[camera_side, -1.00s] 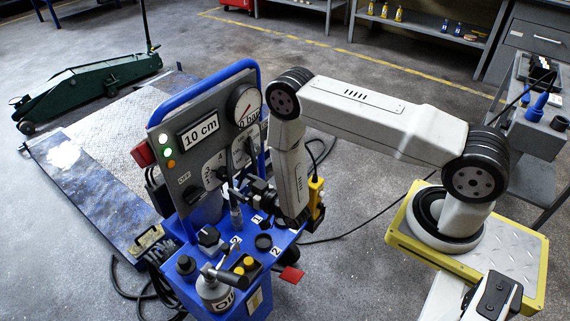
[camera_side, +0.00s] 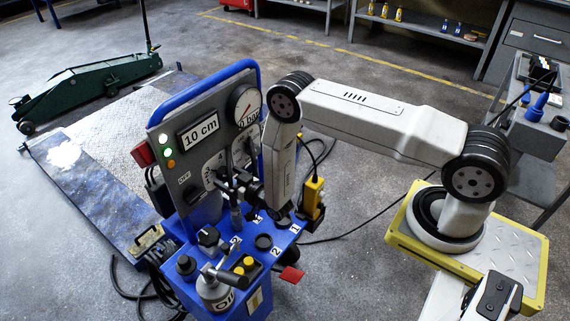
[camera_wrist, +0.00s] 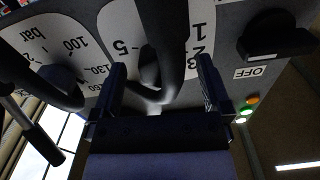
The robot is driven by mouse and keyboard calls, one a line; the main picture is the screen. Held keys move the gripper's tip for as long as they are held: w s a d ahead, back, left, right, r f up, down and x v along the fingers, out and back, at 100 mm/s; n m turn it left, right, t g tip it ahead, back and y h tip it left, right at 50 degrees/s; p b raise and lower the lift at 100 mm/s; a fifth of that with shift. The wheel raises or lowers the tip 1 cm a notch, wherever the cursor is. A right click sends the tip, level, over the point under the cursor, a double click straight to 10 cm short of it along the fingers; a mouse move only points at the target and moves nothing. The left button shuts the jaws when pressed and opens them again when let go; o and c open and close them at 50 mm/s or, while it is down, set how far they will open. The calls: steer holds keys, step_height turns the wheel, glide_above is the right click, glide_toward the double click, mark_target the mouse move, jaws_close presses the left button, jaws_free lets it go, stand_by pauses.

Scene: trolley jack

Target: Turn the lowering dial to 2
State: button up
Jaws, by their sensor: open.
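The blue control cart (camera_side: 218,262) carries an upright grey panel with white dial scales (camera_side: 209,175) and dark handles. In the wrist view the panel fills the picture, and a dark curved dial handle (camera_wrist: 168,40) stands over a white scale (camera_wrist: 116,30) with numbers such as 1, 3 and 5. My gripper (camera_wrist: 162,85) is open, with one finger on each side of this handle; I cannot tell whether they touch it. The number it points to is hidden. In the side view my gripper (camera_side: 228,185) is close to the panel's lower part, partly hiding the dials.
A second handle (camera_wrist: 68,90) beside a bar scale and a black OFF switch (camera_wrist: 275,38) flank the fingers. An oil can (camera_side: 214,290), knobs and a yellow-button box (camera_side: 244,265) crowd the cart top. A green trolley jack (camera_side: 85,88) stands at the back left.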

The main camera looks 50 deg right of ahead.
steer(key=shift+w, duration=0.95)
steer(key=c, duration=1.3)
steer(key=shift+n, duration=2)
steer(key=o, duration=1.3)
